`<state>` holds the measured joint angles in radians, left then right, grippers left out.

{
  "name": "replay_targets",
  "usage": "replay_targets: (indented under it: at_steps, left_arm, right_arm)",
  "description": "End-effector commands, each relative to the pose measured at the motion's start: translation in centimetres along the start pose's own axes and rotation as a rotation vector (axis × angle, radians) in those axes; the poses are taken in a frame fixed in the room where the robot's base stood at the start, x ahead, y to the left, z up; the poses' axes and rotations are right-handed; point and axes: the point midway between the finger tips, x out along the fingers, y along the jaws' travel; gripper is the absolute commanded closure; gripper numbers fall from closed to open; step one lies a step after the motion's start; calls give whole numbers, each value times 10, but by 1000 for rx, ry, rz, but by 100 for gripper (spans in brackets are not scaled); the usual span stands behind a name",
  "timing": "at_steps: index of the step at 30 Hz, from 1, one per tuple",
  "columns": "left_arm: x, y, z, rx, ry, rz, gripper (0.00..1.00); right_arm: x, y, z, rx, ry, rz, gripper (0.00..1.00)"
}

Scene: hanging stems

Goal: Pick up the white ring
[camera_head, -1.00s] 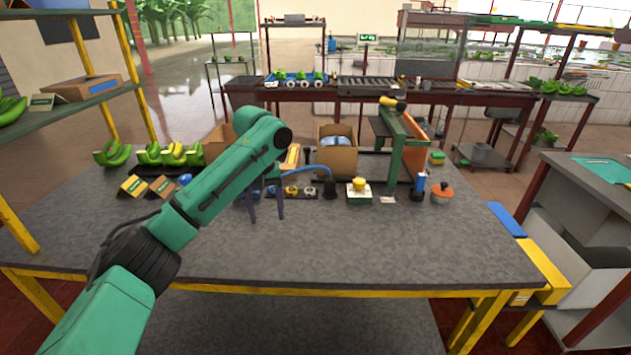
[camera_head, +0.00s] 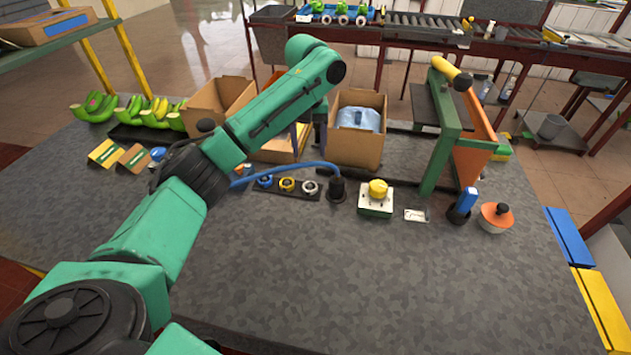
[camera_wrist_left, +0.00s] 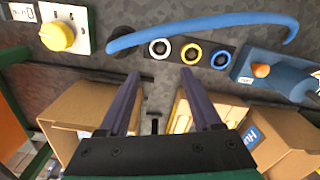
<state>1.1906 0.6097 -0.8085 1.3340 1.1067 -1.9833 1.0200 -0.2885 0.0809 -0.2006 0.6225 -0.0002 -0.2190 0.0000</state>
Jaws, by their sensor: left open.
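The white ring (camera_head: 309,187) lies at the right end of a black strip holder (camera_head: 273,191) on the grey table, beside the yellow ring (camera_head: 287,185) and the blue ring (camera_head: 265,181). In the left wrist view, the white ring (camera_wrist_left: 159,48) is at the left end of the row, a little beyond my fingertips. My left gripper (camera_wrist_left: 160,76) is open and empty, its two dark fingers apart. In the head view, it is mostly hidden behind my green forearm, near the cardboard boxes behind the holder. My right gripper is not in view.
A blue hose (camera_head: 290,167) arches behind the rings to a black cup (camera_head: 337,190). An open cardboard box (camera_head: 358,150) stands behind. A yellow-knobbed box (camera_head: 376,199) and a green stand (camera_head: 442,150) are to the right. The table's front is clear.

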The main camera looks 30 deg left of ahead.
Motion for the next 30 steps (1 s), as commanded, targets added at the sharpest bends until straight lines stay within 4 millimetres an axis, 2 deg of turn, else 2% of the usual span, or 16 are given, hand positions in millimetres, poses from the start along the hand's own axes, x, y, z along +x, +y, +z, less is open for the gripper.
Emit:
replay_targets:
  at_steps: [3,6,11,16,19,24,25,27,29,30]
  left_arm:
    - [30,-2,0,0,-4,-5,34]
    - [51,-1,0,0,-3,-4,34]
    - [71,-1,0,0,-3,-5,34]
    - [104,0,-1,0,-2,-4,34]
    - [114,0,-1,1,0,-3,34]
    - [116,1,-1,2,0,-2,34]
    - [116,1,-1,2,0,-2,42]
    - [115,1,-1,1,0,-2,69]
    - [115,1,-1,1,0,-2,92]
    - [115,1,-1,1,0,-2,100]
  right_arm:
    - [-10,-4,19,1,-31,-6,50]
    - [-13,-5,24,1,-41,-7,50]
    - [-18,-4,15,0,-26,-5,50]
    - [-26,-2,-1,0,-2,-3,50]
    - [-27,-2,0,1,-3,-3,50]
    - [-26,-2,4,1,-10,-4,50]
    - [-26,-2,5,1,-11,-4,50]
    - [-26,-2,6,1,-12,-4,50]
    - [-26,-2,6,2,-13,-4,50]
    - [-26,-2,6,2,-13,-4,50]
